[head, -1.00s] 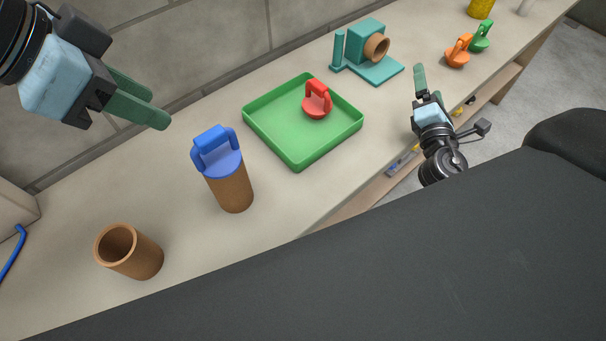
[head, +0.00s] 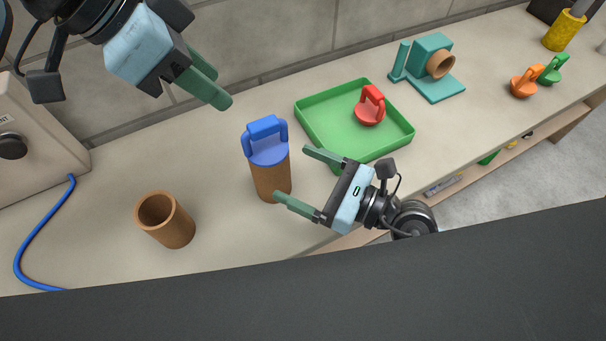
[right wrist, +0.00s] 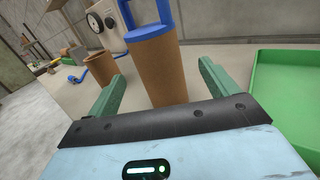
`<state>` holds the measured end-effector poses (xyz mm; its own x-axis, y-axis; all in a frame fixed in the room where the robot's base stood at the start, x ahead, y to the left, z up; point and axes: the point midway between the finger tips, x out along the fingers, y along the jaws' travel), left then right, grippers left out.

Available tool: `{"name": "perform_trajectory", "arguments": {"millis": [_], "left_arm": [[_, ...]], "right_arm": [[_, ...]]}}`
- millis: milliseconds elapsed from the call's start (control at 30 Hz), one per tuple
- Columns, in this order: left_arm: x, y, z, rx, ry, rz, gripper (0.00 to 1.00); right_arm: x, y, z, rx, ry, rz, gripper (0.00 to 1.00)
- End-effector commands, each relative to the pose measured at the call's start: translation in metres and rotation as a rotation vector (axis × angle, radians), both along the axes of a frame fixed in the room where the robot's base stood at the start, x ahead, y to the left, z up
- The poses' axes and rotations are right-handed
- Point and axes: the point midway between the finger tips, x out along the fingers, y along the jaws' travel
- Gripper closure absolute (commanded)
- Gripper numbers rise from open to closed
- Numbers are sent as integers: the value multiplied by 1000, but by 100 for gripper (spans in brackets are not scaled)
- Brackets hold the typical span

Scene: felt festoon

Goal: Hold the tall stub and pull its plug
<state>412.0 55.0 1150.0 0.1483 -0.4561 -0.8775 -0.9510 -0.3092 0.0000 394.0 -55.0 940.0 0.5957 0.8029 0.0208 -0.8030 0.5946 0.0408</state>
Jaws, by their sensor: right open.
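The tall stub is a brown cylinder (head: 271,182) standing upright on the bench, with a blue plug (head: 268,149) with a loop handle in its top. In the right wrist view the stub (right wrist: 157,75) stands just ahead of the fingers, and the blue plug (right wrist: 148,34) is cut by the top edge. My right gripper (head: 293,174) is open, its green fingers pointing at the stub from the right; they do not close on it. My left gripper (head: 220,88) hangs above and left of the plug, empty, its two fingers apart.
A shorter open brown cup (head: 167,220) stands left of the stub. A green tray (head: 322,107) with a red plug (head: 370,107) lies to the right. Behind are a teal fixture (head: 432,68), an orange plug (head: 525,83) and a green plug (head: 553,70). A blue cable (head: 35,235) lies left.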

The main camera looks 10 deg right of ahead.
Motion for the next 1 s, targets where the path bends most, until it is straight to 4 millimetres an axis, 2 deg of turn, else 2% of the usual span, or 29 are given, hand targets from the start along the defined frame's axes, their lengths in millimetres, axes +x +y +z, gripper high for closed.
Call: {"name": "perform_trajectory", "arguments": {"millis": [367,800,1000], "left_arm": [[0,0,0,0,0,0,64],[0,0,0,0,0,0,64],[0,0,0,0,0,0,64]], "right_arm": [[1,7,-5,-42,-22,11,14],[35,53,-5,-39,-22,10,14],[44,65,-5,-41,-21,10,14]]}}
